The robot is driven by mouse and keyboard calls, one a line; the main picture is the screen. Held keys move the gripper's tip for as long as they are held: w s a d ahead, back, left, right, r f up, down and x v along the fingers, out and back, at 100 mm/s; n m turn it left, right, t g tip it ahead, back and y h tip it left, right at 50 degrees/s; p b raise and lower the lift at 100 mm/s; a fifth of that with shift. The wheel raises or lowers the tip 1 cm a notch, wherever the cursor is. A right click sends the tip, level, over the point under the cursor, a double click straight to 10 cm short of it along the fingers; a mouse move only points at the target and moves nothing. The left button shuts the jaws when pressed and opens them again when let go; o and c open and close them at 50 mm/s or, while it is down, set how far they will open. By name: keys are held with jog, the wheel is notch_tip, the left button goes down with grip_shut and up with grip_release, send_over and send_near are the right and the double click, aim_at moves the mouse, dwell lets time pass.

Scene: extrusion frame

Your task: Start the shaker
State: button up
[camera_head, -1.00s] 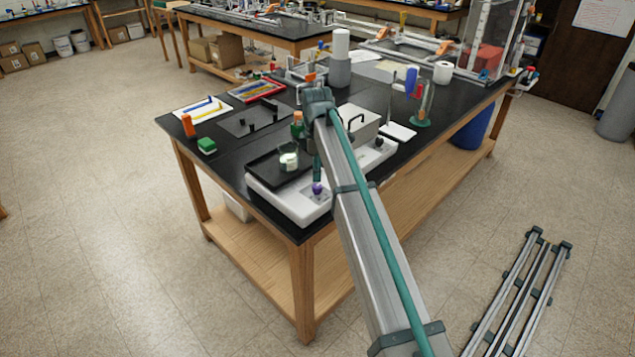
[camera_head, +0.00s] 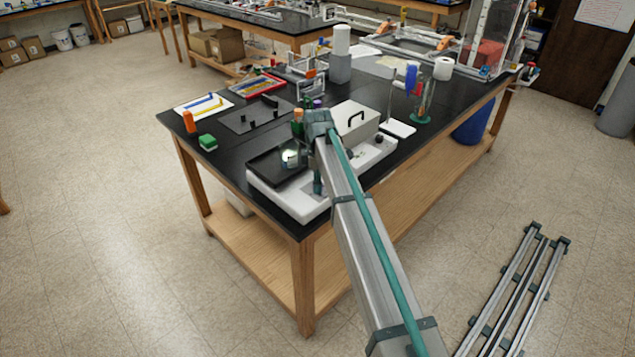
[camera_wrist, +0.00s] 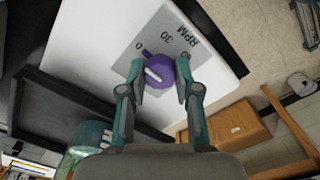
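The shaker is a white box (camera_head: 261,192) at the near corner of the black table, with a black platform (camera_head: 262,168) and a glass beaker (camera_head: 291,157) on it. Its purple knob (camera_wrist: 161,69) shows in the wrist view, on a grey dial plate (camera_wrist: 182,32) marked 0, 30, 60 and RPM. A small nub on the knob points toward the 0. My gripper (camera_wrist: 160,76) has its fingers either side of the knob, apart, with narrow gaps visible. In the head view my gripper (camera_head: 318,186) is down at the dial and hides the knob.
A grey box with a black handle (camera_head: 353,120) stands close behind my arm.

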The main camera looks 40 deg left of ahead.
grip_shut()
